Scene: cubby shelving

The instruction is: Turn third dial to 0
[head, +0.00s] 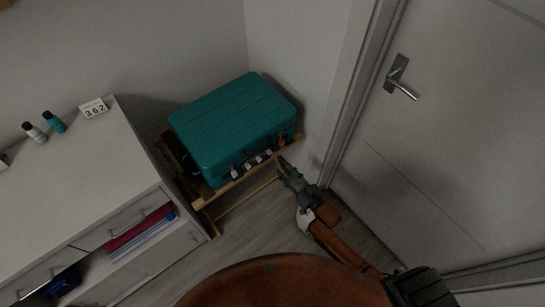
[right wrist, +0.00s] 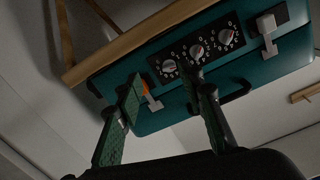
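A teal suitcase (head: 225,115) lies on a wooden rack. Its front carries a dark panel with three round numbered dials, upside down in the right wrist view: one nearest the orange tag (right wrist: 168,68), a middle one (right wrist: 196,51) and a far one (right wrist: 227,36). Counted from the left in the head view, the third is the one by the orange tag. Their exact settings are too small to read. My right gripper (head: 283,164) is at the suitcase's right front. In the right wrist view its green fingers (right wrist: 163,85) are apart with nothing between them. My left gripper is out of view.
Silver latches (right wrist: 267,28) flank the dial panel, and a dark handle (right wrist: 236,94) is beside it. The rack's wooden rail (right wrist: 140,38) runs close along the suitcase. A white dresser (head: 70,180) bears a "362" card (head: 93,108) and two bottles. A door (head: 440,130) stands right.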

